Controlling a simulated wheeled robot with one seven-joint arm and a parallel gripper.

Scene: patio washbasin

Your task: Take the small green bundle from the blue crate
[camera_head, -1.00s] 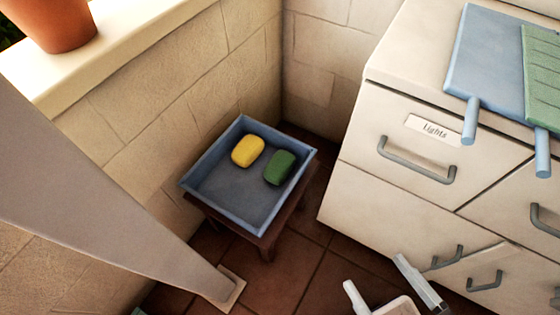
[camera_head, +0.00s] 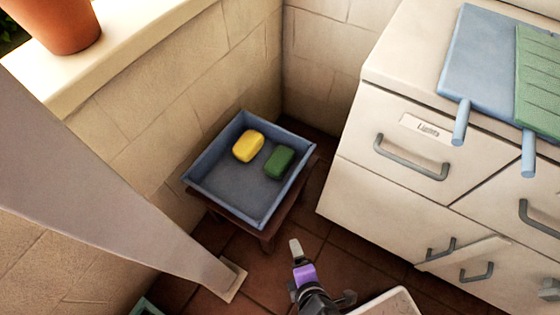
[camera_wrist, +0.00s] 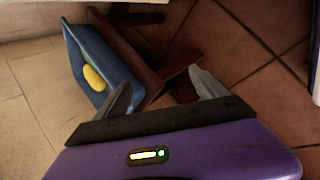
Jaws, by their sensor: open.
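The small green bundle (camera_head: 279,160) lies in the right part of the blue crate (camera_head: 228,208), beside a yellow bundle (camera_head: 248,146) and apart from it. The crate sits on a low dark stool in the wall corner. My gripper (camera_wrist: 160,90) is open and empty, below and right of the crate in the head view, apart from it. In the wrist view, the tilted crate (camera_wrist: 82,45) shows beyond the left finger, with the yellow bundle (camera_wrist: 94,77) in it.
The dark stool (camera_head: 266,238) stands on brown floor tiles. A white cabinet (camera_head: 375,215) with grey handles is to the right, with a blue board (camera_head: 480,60) and a green ribbed piece (camera_head: 540,85) on top. A terracotta pot (camera_head: 55,25) stands on the left ledge. Stone walls back the crate.

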